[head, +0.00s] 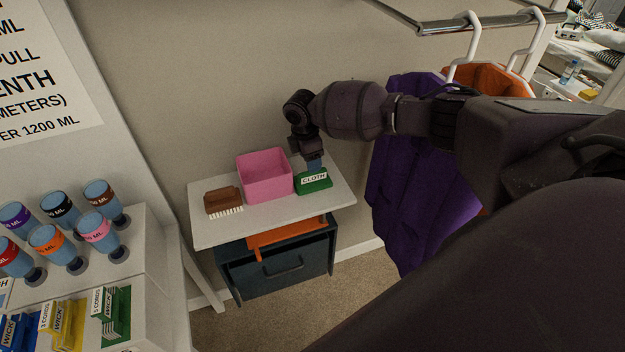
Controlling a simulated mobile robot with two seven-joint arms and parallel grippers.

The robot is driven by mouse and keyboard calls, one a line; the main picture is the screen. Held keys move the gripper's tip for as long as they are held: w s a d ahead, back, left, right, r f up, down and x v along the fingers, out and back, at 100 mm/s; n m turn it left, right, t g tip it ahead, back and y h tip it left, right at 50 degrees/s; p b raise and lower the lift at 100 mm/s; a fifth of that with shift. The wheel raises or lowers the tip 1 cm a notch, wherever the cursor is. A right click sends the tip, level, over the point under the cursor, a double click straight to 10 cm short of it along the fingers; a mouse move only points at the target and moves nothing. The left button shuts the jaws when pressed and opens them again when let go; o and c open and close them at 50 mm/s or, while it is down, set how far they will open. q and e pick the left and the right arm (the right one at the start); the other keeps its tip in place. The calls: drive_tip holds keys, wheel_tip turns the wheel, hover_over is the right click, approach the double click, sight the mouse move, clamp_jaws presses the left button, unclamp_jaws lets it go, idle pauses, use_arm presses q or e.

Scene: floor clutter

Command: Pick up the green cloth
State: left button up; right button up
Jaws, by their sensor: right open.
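The green cloth (314,184) is a small folded block with a white label reading CLOTH. It lies on the white tabletop of a small table, just right of a pink bin. My right gripper (314,164) is at the cloth's back edge, pointing down, with its fingertips just above or behind it. It is open, and I cannot tell whether it touches the cloth. My left gripper is not in view.
The pink bin (265,176) stands close left of the gripper, with a brown brush (223,202) beside it on the white tabletop (240,226). Purple clothing (412,200) hangs at the right. A shelf with several labelled cups (47,241) is at the left.

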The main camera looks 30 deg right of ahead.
sight(312, 178)
drive_tip(key=shift+f, duration=0.55)
drive_tip(key=shift+d+f+b, duration=0.1)
drive_tip(key=shift+f+b, duration=0.65)
drive_tip(key=shift+b, duration=0.2)
drive_tip(key=shift+d+f+b, duration=0.15)
drive_tip(key=shift+f+b, duration=0.8)
drive_tip(key=shift+b, duration=0.2)
drive_tip(key=shift+d+f+b, duration=0.15)
drive_tip(key=shift+f+b, duration=0.7)
drive_tip(key=shift+f, duration=0.05)
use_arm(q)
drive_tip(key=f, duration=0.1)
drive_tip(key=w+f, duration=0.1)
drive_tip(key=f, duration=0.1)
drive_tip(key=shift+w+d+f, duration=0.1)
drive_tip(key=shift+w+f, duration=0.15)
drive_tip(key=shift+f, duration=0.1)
use_arm(e)
drive_tip(key=c, duration=1)
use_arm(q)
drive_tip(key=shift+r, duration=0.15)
use_arm(e)
drive_tip(key=shift+r, duration=0.15)
